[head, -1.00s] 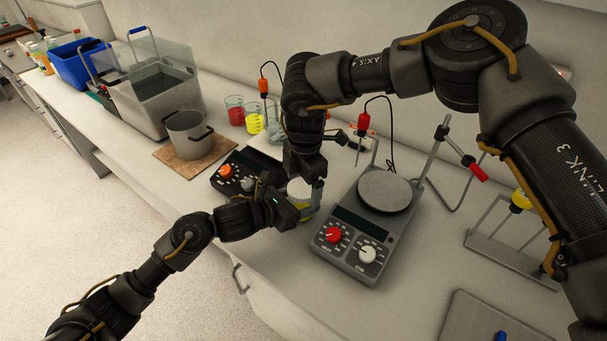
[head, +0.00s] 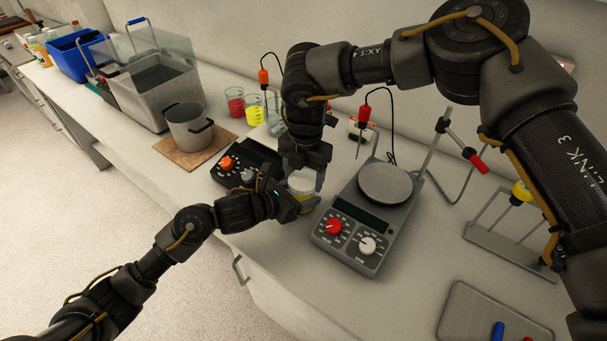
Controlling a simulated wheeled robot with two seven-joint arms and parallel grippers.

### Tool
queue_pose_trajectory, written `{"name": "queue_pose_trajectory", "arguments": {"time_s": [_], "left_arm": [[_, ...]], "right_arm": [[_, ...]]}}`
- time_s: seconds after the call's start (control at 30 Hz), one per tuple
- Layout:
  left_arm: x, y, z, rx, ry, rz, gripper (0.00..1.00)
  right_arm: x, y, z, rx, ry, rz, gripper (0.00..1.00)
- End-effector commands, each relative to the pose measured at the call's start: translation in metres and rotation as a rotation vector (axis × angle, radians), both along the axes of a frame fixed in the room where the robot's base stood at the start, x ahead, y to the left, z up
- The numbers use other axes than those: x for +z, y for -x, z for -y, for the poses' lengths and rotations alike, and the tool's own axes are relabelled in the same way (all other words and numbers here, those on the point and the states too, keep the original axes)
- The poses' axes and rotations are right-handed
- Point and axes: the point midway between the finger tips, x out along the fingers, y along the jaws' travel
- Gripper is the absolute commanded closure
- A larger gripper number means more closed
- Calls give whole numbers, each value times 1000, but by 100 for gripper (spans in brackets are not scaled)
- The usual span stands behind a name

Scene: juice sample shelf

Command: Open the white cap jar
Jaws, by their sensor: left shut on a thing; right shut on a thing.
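The white cap jar (head: 303,184) stands at the middle of the bench between two hotplate units, with yellowish content showing low on it. My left gripper (head: 296,205) reaches in from the left and is shut on the jar's body. My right gripper (head: 305,178) points down from above and is shut at the jar's top, around the white cap. The fingers cover much of the jar, so I cannot tell whether the cap has loosened.
A hotplate stirrer (head: 365,220) stands close on the jar's right, and another dark unit (head: 243,165) on its left. Red (head: 235,103) and yellow (head: 254,115) beakers stand behind. A pot (head: 188,128) sits on a brown board. A grey tray (head: 470,305) lies front right.

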Motion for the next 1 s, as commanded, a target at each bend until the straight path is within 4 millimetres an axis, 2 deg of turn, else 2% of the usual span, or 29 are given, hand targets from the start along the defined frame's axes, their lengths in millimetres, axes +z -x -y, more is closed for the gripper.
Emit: {"name": "queue_pose_trajectory", "arguments": {"time_s": [0.4, 0.6, 0.73, 1.0], "left_arm": [[0, -4, -4, 14, -2, -2, 100], [0, -4, -5, 15, -2, -2, 100], [0, -4, -5, 16, -2, -2, 100], [0, -4, -5, 15, -2, -2, 100]], "right_arm": [[0, 1, 3, 1086, -9, 20, 62], [0, 0, 3, 1531, -16, 33, 62], [0, 0, 3, 1675, -18, 35, 62], [0, 0, 3, 1669, -19, 35, 62]]}}
